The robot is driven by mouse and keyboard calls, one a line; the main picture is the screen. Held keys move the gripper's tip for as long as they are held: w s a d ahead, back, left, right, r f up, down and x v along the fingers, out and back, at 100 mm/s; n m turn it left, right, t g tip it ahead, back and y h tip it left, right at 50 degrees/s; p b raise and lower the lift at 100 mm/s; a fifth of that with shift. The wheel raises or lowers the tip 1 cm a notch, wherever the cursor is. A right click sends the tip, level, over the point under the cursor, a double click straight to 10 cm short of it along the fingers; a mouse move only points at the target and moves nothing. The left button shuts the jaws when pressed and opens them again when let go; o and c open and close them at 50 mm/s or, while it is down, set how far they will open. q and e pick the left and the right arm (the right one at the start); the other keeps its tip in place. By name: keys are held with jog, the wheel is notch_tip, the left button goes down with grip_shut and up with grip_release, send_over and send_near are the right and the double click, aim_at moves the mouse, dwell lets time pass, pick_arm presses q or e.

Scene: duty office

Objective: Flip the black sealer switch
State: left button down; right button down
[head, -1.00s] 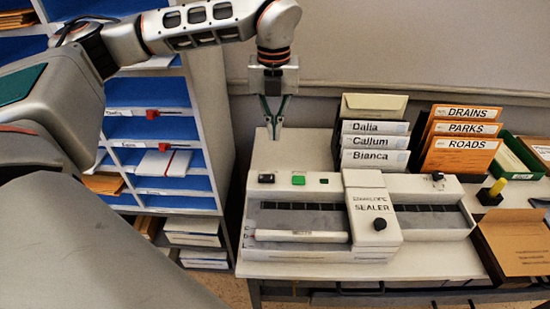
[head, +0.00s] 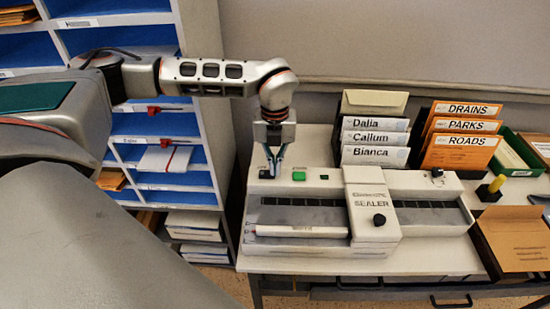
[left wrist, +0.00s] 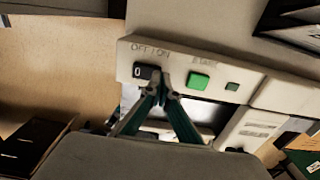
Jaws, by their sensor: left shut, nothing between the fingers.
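The black sealer switch (head: 265,174) sits at the left end of the top back strip of the pale sealer (head: 373,190). In the left wrist view the switch (left wrist: 145,72) lies under an "OFF / ON" label and shows a "0" on its left side. My left gripper (head: 273,174) points down at the switch with its fingertips together and empty. In the left wrist view the tips of the gripper (left wrist: 161,82) are at the right end of the switch and partly cover it. I cannot tell whether they touch it. My right gripper is not in view.
A green button (head: 299,176) is just right of the switch. Behind the sealer stand white name envelopes (head: 375,139) and orange folders (head: 460,150). A blue-lined shelf (head: 205,125) rises at the left.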

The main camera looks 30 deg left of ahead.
pick_arm(q)
jog(key=shift+f, duration=0.15)
jog(key=shift+d+f+b, duration=0.2)
jog(key=shift+f+b, duration=0.1)
jog(key=shift+f, duration=0.1)
jog(key=shift+w, duration=0.1)
jog(key=shift+a+r, duration=0.1)
jog(key=shift+a, duration=0.05)
jog(key=shift+s+a+r+p, duration=0.35)
jog(key=shift+s+a+p, duration=0.05)
jog(key=shift+a+p, duration=0.1)
